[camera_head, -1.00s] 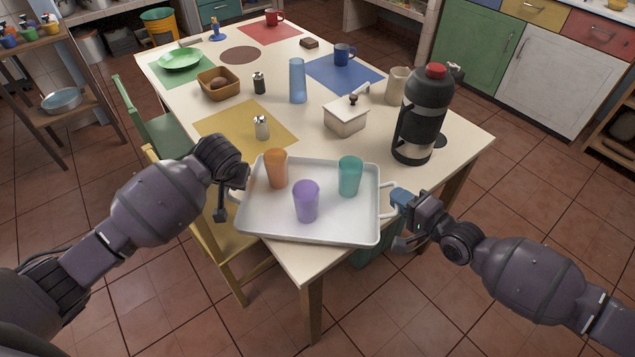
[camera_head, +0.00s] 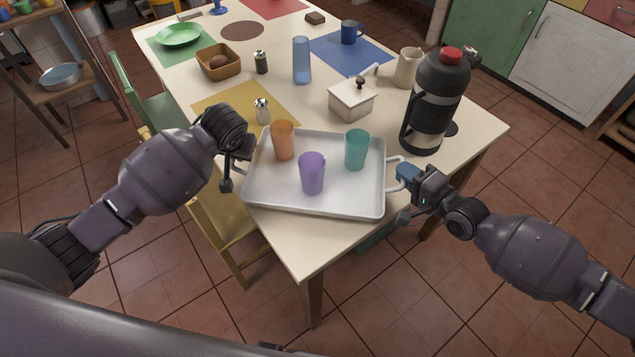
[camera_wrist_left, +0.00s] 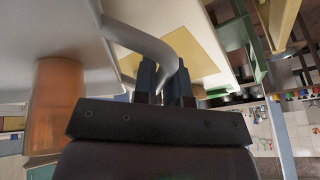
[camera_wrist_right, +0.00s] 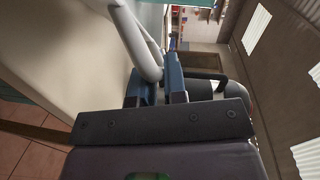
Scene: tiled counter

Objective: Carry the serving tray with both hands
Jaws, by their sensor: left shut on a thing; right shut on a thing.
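The white serving tray (camera_head: 270,198) is near the front end of the table in the head view, and I cannot tell whether it touches the tabletop. An orange cup (camera_head: 282,141), a purple cup (camera_head: 312,174) and a teal cup (camera_head: 356,150) stand upright on it. My left gripper (camera_head: 236,168) is at the tray's left handle; the left wrist view shows its fingers (camera_wrist_left: 165,82) around the handle (camera_wrist_left: 140,42). My right gripper (camera_head: 404,178) is shut on the right handle, which also shows between its fingers in the right wrist view (camera_wrist_right: 140,45).
The table (camera_head: 325,243) holds a black flask (camera_head: 433,105), a white lidded box (camera_head: 352,100), a shaker (camera_head: 262,111) and a blue glass (camera_head: 302,60) beyond the tray. A yellow chair (camera_head: 222,225) stands at the left edge. Tiled floor is open in front.

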